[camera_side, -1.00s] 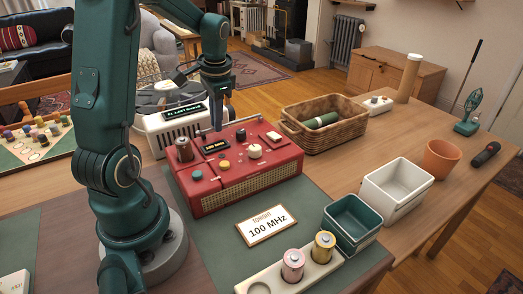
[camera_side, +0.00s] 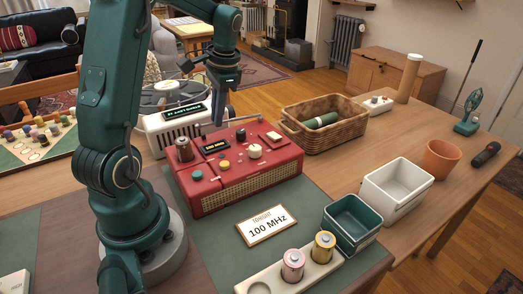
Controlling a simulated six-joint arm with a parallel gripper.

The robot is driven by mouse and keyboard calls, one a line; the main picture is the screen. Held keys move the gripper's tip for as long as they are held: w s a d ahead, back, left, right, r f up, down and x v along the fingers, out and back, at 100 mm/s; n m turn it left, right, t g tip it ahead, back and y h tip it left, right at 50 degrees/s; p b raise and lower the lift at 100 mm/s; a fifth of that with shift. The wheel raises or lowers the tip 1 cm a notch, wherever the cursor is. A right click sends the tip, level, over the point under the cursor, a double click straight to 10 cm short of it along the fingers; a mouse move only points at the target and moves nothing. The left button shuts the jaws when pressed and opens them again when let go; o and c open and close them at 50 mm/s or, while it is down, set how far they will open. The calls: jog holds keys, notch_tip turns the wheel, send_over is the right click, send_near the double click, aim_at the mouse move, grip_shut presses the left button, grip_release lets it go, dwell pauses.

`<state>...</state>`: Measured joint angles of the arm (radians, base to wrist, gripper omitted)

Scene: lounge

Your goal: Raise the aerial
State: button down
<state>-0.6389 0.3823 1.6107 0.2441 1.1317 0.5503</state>
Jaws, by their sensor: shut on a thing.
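The red radio (camera_side: 238,178) stands on the green mat, with knobs, buttons and a small dark display on its top. Its thin metal aerial (camera_side: 245,119) runs along the back edge of the top, low and close to level. My gripper (camera_side: 217,118) is above the back left of the radio, pointing down, and is shut on the aerial near its left part. The fingertips and the held part are small and hard to make out.
A white device (camera_side: 172,128) with a display stands close behind the radio. A wicker basket (camera_side: 345,133) with a green roll is to the right. A card reading 100 MHz (camera_side: 268,226), a battery holder (camera_side: 266,281) and a green bin (camera_side: 350,222) are in front.

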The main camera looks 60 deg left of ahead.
aim_at(225, 122)
jog(key=shift+w+r+g, duration=0.45)
jog(key=shift+r+g, duration=0.35)
jog(key=shift+r, duration=0.05)
jog(key=shift+w+r+g, duration=0.45)
jog(key=shift+r+g, duration=0.35)
jog(key=c, duration=0.9)
grip_release()
jog(key=shift+r, duration=1.95)
jog(key=s+a+r, duration=0.1)
jog(key=s+r, duration=0.1)
jog(key=s, duration=0.1)
jog(key=s+a+r, duration=0.2)
jog(key=s, duration=0.2)
jog(key=s+a+r, duration=0.1)
jog(key=s+r, duration=0.2)
jog(key=s, duration=0.1)
jog(key=shift+a+r, duration=0.1)
jog(key=shift+a, duration=0.15)
jog(key=shift+w, duration=0.1)
